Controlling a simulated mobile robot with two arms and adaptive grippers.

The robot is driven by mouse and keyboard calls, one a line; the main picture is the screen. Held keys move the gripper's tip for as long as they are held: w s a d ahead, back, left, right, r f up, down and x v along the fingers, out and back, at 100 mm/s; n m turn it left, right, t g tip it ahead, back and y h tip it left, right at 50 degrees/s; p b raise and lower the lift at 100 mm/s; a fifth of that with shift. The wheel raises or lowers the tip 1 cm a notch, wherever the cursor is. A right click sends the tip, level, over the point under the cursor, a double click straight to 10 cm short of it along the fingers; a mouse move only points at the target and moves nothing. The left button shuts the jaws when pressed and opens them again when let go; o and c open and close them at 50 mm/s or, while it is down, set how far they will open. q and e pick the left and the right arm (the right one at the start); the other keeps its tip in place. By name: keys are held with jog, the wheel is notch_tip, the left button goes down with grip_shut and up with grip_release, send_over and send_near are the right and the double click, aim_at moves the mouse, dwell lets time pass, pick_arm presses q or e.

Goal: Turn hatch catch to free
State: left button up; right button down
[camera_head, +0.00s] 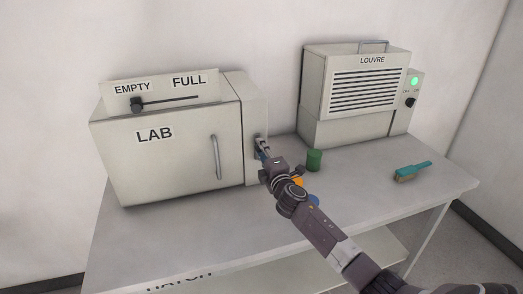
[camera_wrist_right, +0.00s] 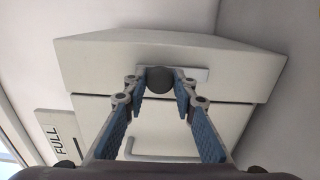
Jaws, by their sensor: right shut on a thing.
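The white box marked LAB (camera_head: 165,165) stands on the left of the table. It has a door with an upright bar handle (camera_head: 216,157) and a narrow panel (camera_head: 254,112) to the right of the door. My right gripper (camera_head: 262,147) reaches that panel. In the right wrist view its two blue-padded fingers (camera_wrist_right: 160,85) are shut on a dark round knob (camera_wrist_right: 159,79) in front of a pale plate (camera_wrist_right: 190,72). No label for this knob is readable. The word HATCH (camera_head: 180,281) shows partly at the bottom edge of the head view. My left gripper is not in view.
A slider marked EMPTY and FULL (camera_head: 170,99) tops the LAB box. A LOUVRE unit (camera_head: 365,85) with a lit green lamp (camera_head: 414,82) stands at right. A green cylinder (camera_head: 314,160) and teal-handled brush (camera_head: 412,171) sit on the table (camera_head: 365,185). The table's right front is clear.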

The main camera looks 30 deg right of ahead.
jog(key=shift+f, duration=0.15)
jog(key=c, duration=1.6)
grip_release()
jog(key=v, duration=1.2)
jog(key=shift+s, duration=0.1)
